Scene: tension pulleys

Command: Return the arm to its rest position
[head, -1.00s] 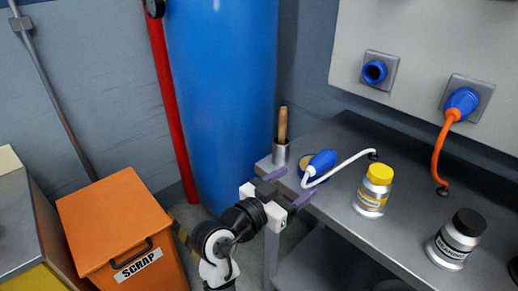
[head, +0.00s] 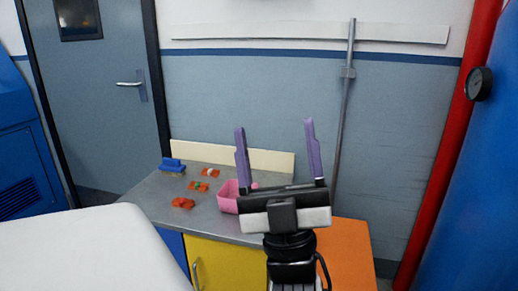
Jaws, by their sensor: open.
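My gripper (head: 276,150) is in the lower middle of the head view, raised in front of the grey wall. Its two purple fingers point up and stand wide apart, with nothing between them. The arm comes up from the bottom edge of the view below the gripper. The gripper overlaps the right part of a grey-topped cabinet (head: 150,205) in the picture and hides part of a pink container (head: 228,197) on it.
Small orange pieces (head: 183,203) and a blue item (head: 172,165) lie on the cabinet. An orange box (head: 345,250) stands to its right. A red pipe (head: 450,130) with a gauge (head: 479,84) and a blue tank (head: 490,200) are at the right. A grey door (head: 100,100) is at the left.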

